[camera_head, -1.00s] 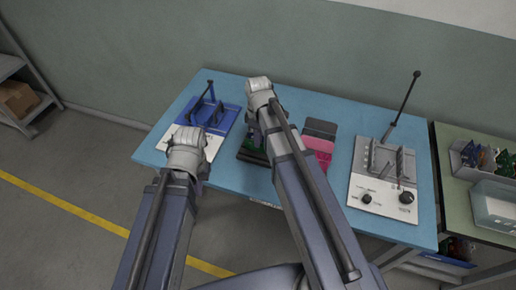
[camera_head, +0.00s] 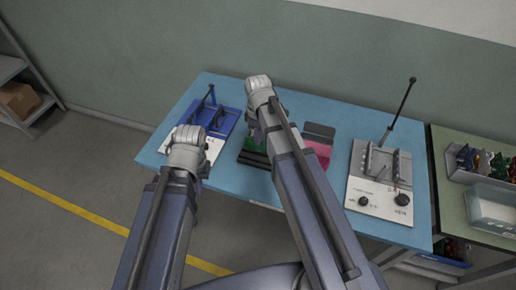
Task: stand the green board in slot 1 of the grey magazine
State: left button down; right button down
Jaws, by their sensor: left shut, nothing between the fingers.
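A green board (camera_head: 255,145) shows in part on a dark base in the middle of the blue table, partly covered by my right arm. My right gripper (camera_head: 258,122) is over the board's far end; its fingers are mostly hidden by the wrist, so its grip cannot be seen. My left gripper (camera_head: 186,152) is shut and empty, in front of the blue fixture and left of the board. A grey slotted unit (camera_head: 380,160) on a white panel stands at the right; I cannot tell whether it is the magazine, and its slot numbers are unreadable.
A blue fixture (camera_head: 212,118) with a lever stands at the far left of the table (camera_head: 237,185). A pink part (camera_head: 321,150) and a dark grey part (camera_head: 317,131) lie right of my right arm. A tall black lever (camera_head: 402,107) rises behind the grey unit.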

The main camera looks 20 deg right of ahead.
jog(key=shift+r+p, duration=1.7)
jog(key=shift+r, duration=0.3)
jog(key=shift+r, duration=0.1)
